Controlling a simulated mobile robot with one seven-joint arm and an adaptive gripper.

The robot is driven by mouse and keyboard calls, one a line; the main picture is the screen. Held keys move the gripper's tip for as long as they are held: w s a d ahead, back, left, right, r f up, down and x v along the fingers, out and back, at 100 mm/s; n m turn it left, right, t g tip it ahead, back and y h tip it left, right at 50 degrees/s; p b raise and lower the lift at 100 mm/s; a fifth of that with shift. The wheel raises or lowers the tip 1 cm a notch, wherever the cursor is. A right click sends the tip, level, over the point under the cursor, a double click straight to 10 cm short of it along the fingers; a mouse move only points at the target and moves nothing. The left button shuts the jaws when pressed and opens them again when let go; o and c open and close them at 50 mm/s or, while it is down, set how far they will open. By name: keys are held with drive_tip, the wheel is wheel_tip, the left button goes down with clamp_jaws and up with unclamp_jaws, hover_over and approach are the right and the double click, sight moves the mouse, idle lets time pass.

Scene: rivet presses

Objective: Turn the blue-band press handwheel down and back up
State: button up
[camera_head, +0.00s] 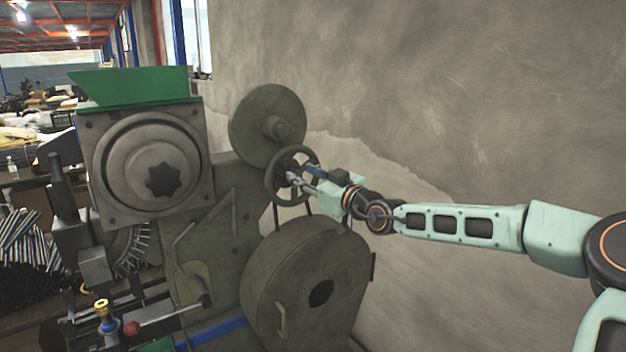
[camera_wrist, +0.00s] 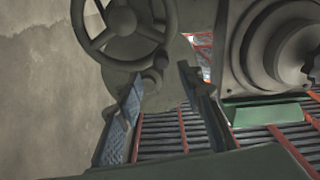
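The press handwheel (camera_head: 270,184) is a dark grey spoked wheel on the press's right side, in front of a round grey disc. A blue band (camera_head: 214,332) runs along the press's lower body. My gripper (camera_head: 293,179) reaches in from the right to the wheel's face. In the wrist view, the handwheel (camera_wrist: 120,18) shows at the top, with a knob-like handle (camera_wrist: 151,82) at its rim. The fingers of my gripper (camera_wrist: 160,76) stand apart, with the handle in or just before the gap near their tips. I cannot tell whether they touch it.
A large round grey housing (camera_head: 305,285) lies below the wheel. The press head (camera_head: 150,165) with a green hopper (camera_head: 135,87) stands left. A bare wall (camera_head: 440,90) rises behind my arm.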

drive_tip(key=shift+v, duration=1.9)
